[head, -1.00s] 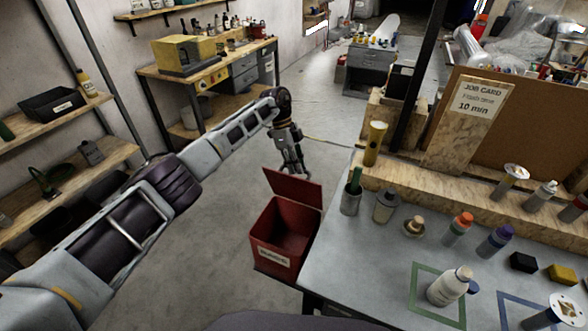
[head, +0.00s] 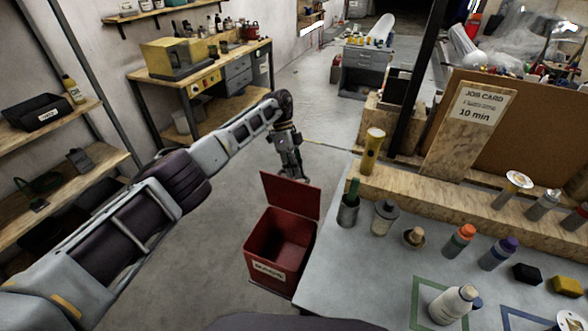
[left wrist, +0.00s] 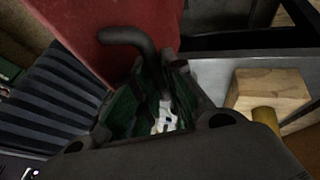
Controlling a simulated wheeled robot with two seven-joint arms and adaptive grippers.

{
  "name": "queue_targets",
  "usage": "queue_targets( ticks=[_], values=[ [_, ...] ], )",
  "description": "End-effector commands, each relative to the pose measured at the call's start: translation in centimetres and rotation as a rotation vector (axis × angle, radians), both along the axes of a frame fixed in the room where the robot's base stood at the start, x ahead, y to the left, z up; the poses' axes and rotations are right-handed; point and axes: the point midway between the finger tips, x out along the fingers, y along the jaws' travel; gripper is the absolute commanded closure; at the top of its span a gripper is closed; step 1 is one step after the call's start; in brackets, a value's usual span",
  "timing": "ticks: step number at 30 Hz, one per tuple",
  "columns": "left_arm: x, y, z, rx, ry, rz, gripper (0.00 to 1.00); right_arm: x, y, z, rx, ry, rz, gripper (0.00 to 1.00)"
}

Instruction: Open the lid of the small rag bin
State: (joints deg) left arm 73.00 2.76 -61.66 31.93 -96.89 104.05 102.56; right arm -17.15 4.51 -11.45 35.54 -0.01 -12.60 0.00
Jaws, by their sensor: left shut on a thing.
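The small rag bin (head: 268,268) is a red box with a pale label, standing on the floor left of the grey table. Its red lid (head: 290,196) is raised at the back edge, and the dark inside of the bin shows. My left gripper (head: 293,174) is behind the lid in the head view, its fingertips partly hidden by it. In the left wrist view, the red lid (left wrist: 100,35) fills the upper left. A black curved handle (left wrist: 128,37) runs from it down between the fingers of my left gripper (left wrist: 160,100), which is shut on it. My right gripper is not seen.
The grey table (head: 350,275) with bottles, jars and a brush pot (head: 348,210) stands close at the bin's right. A workbench (head: 205,75) and shelves are at the left. The floor left of the bin is clear.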

Motion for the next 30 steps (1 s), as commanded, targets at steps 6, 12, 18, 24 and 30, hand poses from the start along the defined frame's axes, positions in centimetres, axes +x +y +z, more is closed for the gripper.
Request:
queue_targets(
  ticks=[6,12,18,24,30],
  values=[
    [-0.23,0.26,-0.70,0.011,0.010,0.003,1.00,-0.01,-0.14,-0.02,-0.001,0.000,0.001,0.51],
    [-0.23,0.28,-0.70,0.010,0.010,0.004,1.00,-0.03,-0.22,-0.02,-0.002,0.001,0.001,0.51],
    [-0.18,0.23,-0.52,0.009,0.009,0.002,0.70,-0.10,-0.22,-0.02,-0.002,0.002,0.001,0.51],
    [-0.14,0.11,-0.27,0.005,0.006,0.002,0.66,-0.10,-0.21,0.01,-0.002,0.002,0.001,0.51],
    [-0.10,0.06,-0.05,0.003,0.005,0.000,0.66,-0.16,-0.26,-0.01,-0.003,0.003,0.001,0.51]
  ],
)
